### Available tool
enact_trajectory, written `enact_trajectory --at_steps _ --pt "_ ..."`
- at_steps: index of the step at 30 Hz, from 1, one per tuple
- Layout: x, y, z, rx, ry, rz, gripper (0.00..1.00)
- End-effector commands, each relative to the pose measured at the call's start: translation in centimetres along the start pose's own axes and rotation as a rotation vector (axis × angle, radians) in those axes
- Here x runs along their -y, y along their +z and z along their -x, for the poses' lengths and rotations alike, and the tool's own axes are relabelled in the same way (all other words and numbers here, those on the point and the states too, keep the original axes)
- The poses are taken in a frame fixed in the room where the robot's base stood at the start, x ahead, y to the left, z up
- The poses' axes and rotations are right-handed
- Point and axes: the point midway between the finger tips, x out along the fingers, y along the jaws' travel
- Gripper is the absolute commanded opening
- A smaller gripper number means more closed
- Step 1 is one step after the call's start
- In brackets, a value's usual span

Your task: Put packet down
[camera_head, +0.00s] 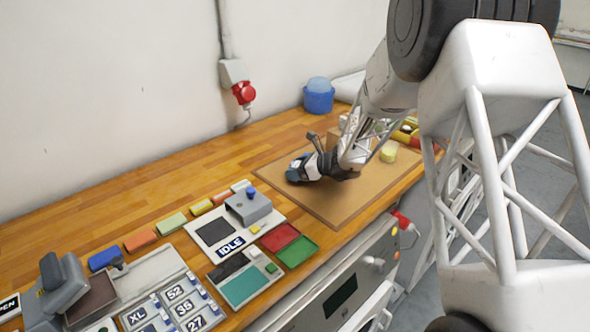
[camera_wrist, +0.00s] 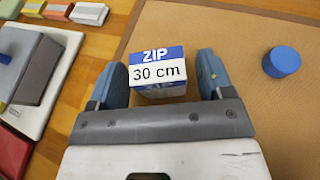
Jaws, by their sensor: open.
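The packet (camera_wrist: 157,72) is a small white box with a blue band, marked "ZIP 30 cm". In the wrist view it stands at the left edge of the brown mat (camera_wrist: 225,25), between the two blue-grey fingers of my gripper (camera_wrist: 158,80). My gripper is open: a gap shows on the right of the packet, while the left finger is very close to it. Whether that finger touches cannot be told. In the head view my gripper (camera_head: 300,170) is low over the left part of the mat (camera_head: 335,208), and the packet is hidden or too small to make out.
A blue cylinder (camera_wrist: 282,62) stands on the mat to the right of my gripper. A pale yellow cylinder (camera_head: 389,152) is farther right. The "IDLE" device (camera_head: 247,207) and a red tray (camera_head: 280,236) lie left of the mat. A blue tub (camera_head: 318,100) stands behind.

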Motion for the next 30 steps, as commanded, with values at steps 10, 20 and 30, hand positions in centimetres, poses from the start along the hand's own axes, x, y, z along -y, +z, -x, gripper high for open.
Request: enact_trajectory --at_steps 10,20,30 --pt "0.1 0.1 4.8 0.001 -0.002 -0.001 0.74" --pt "0.0 0.0 9.6 0.0 -0.001 0.0 0.74" --pt "0.0 0.0 11.2 0.0 0.0 0.0 0.74"
